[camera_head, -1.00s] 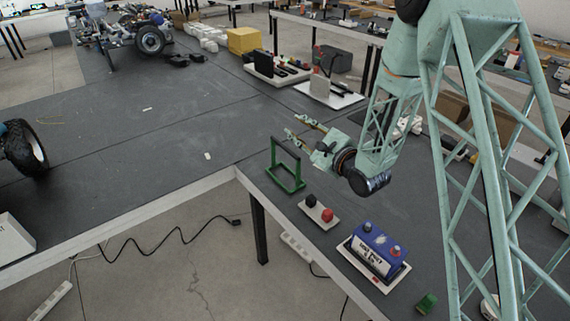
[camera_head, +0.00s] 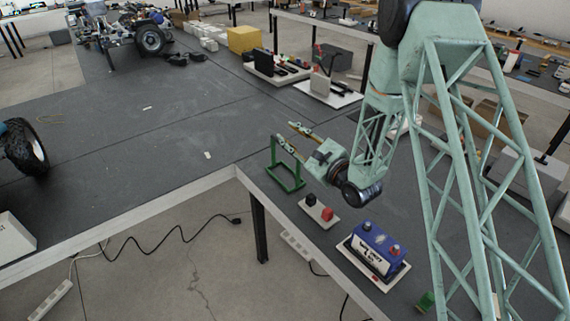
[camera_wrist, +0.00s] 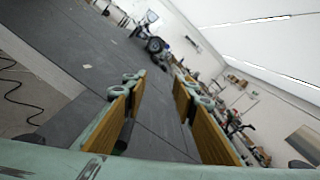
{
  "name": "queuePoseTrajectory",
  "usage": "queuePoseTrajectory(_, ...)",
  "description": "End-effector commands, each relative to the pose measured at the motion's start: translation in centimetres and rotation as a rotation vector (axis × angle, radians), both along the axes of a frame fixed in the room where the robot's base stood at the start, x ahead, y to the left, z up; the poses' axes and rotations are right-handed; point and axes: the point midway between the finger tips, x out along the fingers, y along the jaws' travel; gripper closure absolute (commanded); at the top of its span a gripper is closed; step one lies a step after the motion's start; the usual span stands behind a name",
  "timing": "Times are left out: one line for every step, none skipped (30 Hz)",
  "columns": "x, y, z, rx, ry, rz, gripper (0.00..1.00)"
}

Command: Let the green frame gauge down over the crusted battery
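The green frame gauge (camera_head: 290,186) stands upright on the bench near its front corner, left of the battery. The blue battery (camera_head: 376,243) has a white label and sits in a pale tray on the same bench; one top terminal looks reddish. My gripper (camera_head: 285,131) is above the gauge, fingers spread and pointing left, and overlaps its upper part in the head view. I cannot tell whether they touch. In the wrist view my gripper (camera_wrist: 158,85) is open, with nothing clearly held; a dark shape shows beside the left finger.
A small pale plate with a black knob (camera_head: 311,199) and a red knob (camera_head: 327,214) lies between gauge and battery. A small green block (camera_head: 425,301) is near the battery, partly behind my arm. The bench (camera_head: 190,120) left of the gauge is mostly clear.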

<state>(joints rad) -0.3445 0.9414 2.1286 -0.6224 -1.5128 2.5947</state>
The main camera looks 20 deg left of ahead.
Motion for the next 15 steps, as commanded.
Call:
queuePoseTrajectory(0.0, 0.0, -0.5, -0.001, 0.002, 0.0, 0.74)
queuePoseTrajectory(0.0, 0.0, -0.8, -0.001, 0.002, 0.0, 0.74)
queuePoseTrajectory(0.0, 0.0, -1.1, -0.001, 0.002, 0.0, 0.74)
queuePoseTrajectory(0.0, 0.0, -1.4, -0.001, 0.002, 0.0, 0.74)
queuePoseTrajectory(0.0, 0.0, -1.7, -0.001, 0.002, 0.0, 0.74)
queuePoseTrajectory(0.0, 0.0, -2.2, -0.001, 0.002, 0.0, 0.74)
queuePoseTrajectory(0.0, 0.0, -2.5, -0.001, 0.002, 0.0, 0.74)
queuePoseTrajectory(0.0, 0.0, -2.9, -0.001, 0.002, 0.0, 0.74)
queuePoseTrajectory(0.0, 0.0, -3.3, -0.001, 0.002, 0.0, 0.74)
queuePoseTrajectory(0.0, 0.0, -3.6, 0.0, 0.001, -0.001, 0.74)
queuePoseTrajectory(0.0, 0.0, -3.9, -0.001, 0.0, -0.001, 0.74)
queuePoseTrajectory(0.0, 0.0, -4.3, -0.001, 0.0, -0.001, 0.74)
queuePoseTrajectory(0.0, 0.0, -4.7, -0.001, 0.0, -0.001, 0.74)
queuePoseTrajectory(0.0, 0.0, -5.0, -0.001, 0.0, -0.001, 0.74)
queuePoseTrajectory(0.0, 0.0, -5.4, -0.001, 0.0, -0.001, 0.74)
